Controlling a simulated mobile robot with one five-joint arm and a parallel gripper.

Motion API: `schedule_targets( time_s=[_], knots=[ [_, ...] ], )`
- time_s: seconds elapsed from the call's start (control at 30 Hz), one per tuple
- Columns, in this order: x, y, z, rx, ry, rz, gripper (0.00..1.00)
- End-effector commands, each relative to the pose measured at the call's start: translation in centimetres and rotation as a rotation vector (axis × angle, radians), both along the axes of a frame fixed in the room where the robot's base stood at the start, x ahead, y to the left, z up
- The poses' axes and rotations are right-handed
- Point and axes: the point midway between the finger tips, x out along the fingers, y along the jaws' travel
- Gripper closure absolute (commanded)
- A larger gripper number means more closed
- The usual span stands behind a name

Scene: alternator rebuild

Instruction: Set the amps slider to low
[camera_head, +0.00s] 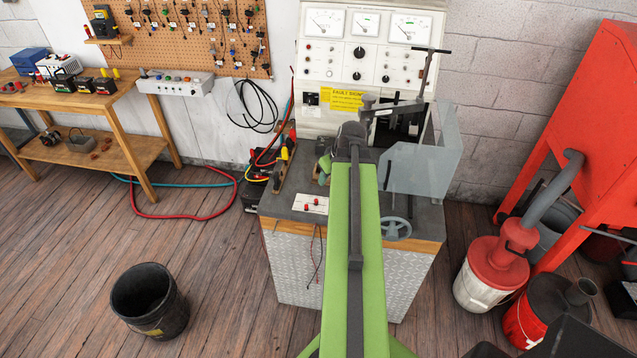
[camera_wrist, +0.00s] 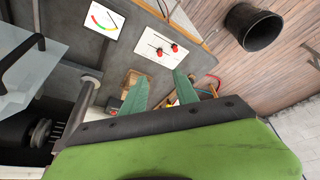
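A white panel (camera_head: 297,205) with two red slider knobs lies flat on the grey bench top, left of my arm in the head view. The same panel (camera_wrist: 148,36) shows at the top middle of the wrist view. Its red knobs (camera_wrist: 173,47) and (camera_wrist: 159,51) sit near one end of thin dark slots. No labels are readable, so I cannot tell which slider is amps. My gripper (camera_wrist: 161,72) has two green fingers, spread apart with nothing between them. The fingertips appear just below the panel in the wrist view, apart from the knobs. In the head view the arm partly hides the gripper.
A white card with a coloured gauge arc (camera_wrist: 103,22) lies beside the panel. A clear shield (camera_head: 425,165) and a handwheel (camera_head: 396,228) stand right of my arm. A black bucket (camera_head: 149,299) stands on the floor. Black and yellow clamps with cables (camera_head: 268,165) are at the bench's left.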

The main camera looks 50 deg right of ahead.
Motion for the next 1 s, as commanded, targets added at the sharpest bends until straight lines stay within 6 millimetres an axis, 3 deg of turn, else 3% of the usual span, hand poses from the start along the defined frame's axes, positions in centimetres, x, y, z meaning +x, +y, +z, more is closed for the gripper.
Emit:
schedule_targets(
  time_s=[0.17,0.37,1.0],
  knots=[
    [0.0,-0.1,-0.3,-0.001,-0.001,-0.001,0.64],
    [0.6,-0.3,-2.4,0.0,-0.001,-0.001,0.64],
    [5.6,-1.5,-15.0,0.0,-0.001,-0.002,0.64]
  ],
)
